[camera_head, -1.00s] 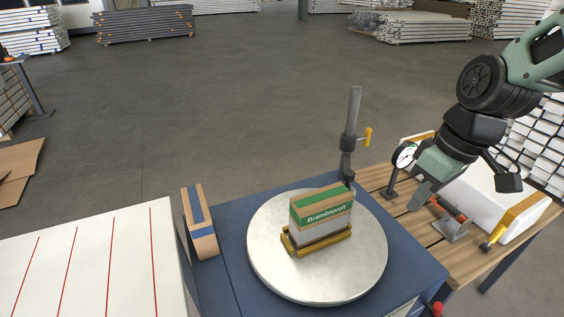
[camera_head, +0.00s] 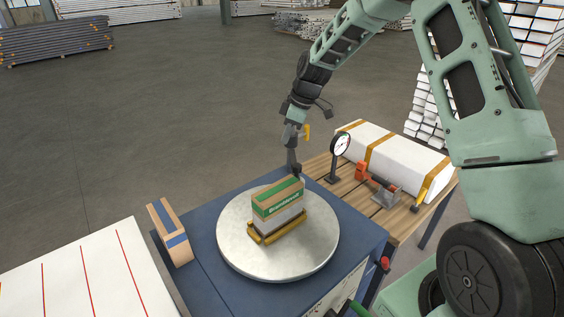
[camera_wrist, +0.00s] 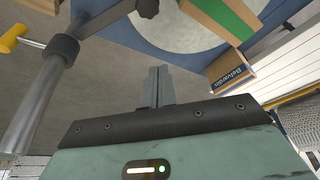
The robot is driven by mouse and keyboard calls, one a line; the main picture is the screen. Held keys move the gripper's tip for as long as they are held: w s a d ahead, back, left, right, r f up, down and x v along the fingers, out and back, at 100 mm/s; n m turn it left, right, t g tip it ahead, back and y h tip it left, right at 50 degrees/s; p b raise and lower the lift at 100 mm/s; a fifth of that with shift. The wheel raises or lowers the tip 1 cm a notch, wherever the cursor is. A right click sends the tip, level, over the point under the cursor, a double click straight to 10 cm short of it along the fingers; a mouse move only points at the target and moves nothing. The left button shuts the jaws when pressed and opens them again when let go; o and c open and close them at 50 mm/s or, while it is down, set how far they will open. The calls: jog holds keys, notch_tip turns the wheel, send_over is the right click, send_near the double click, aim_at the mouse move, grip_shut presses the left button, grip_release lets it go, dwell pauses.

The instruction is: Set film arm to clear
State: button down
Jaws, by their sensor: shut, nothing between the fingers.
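The film arm, a grey post with a dark collar, stands at the back edge of the turntable. In the head view my gripper (camera_head: 290,138) covers its upper part; its dark lower part (camera_head: 292,160) and yellow handle (camera_head: 307,131) show. In the wrist view the post (camera_wrist: 35,100), collar (camera_wrist: 63,46) and yellow handle (camera_wrist: 12,38) are at left. My gripper's fingers (camera_wrist: 158,78) are shut and empty, beside the post with a visible gap.
A blue-taped box (camera_head: 168,230) stands left of the turntable on the blue base (camera_head: 200,275). A white red-lined surface (camera_head: 65,270) is at lower left.

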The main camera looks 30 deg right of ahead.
aim_at(294, 167)
jog(key=shift+s+d+f+p, duration=0.15)
jog(key=shift+f+p, duration=1.1)
jog(key=shift+f, duration=1.15)
jog(key=shift+s+d+f+p, duration=0.15)
jog(key=shift+f+p, duration=1.1)
jog(key=shift+f, duration=1.1)
